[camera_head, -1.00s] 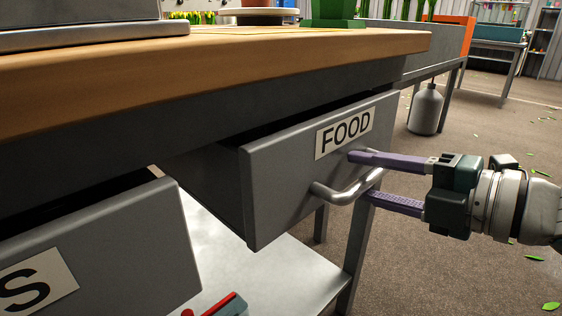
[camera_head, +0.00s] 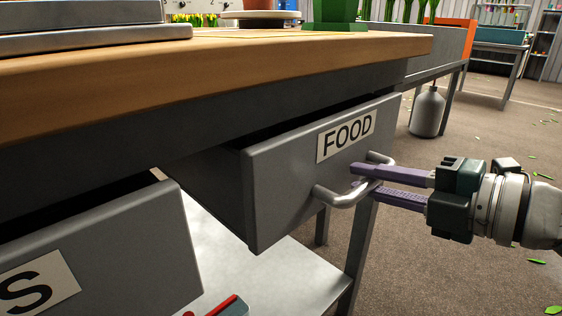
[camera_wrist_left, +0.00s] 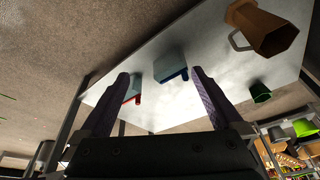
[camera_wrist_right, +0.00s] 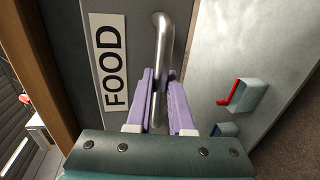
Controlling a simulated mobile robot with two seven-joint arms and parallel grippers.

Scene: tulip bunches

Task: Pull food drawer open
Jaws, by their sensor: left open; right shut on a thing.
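The grey food drawer (camera_head: 285,190) is partly open under the wooden worktop, with a dark gap above its front. It bears a white FOOD label (camera_head: 346,136) and a metal bar handle (camera_head: 347,196). My right gripper (camera_head: 362,178) comes in from the right with its purple fingers shut on the handle. The right wrist view shows the handle (camera_wrist_right: 161,60) between the two fingers (camera_wrist_right: 160,98). My left gripper (camera_wrist_left: 161,82) is open and empty in the left wrist view, with a metal shelf beyond its fingers; it is out of the head view.
A second grey drawer (camera_head: 110,250) with a label ending in S stands open at the left. The wooden worktop (camera_head: 250,75) overhangs both. A lower metal shelf (camera_head: 290,275) holds a red-handled item (camera_head: 222,306).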

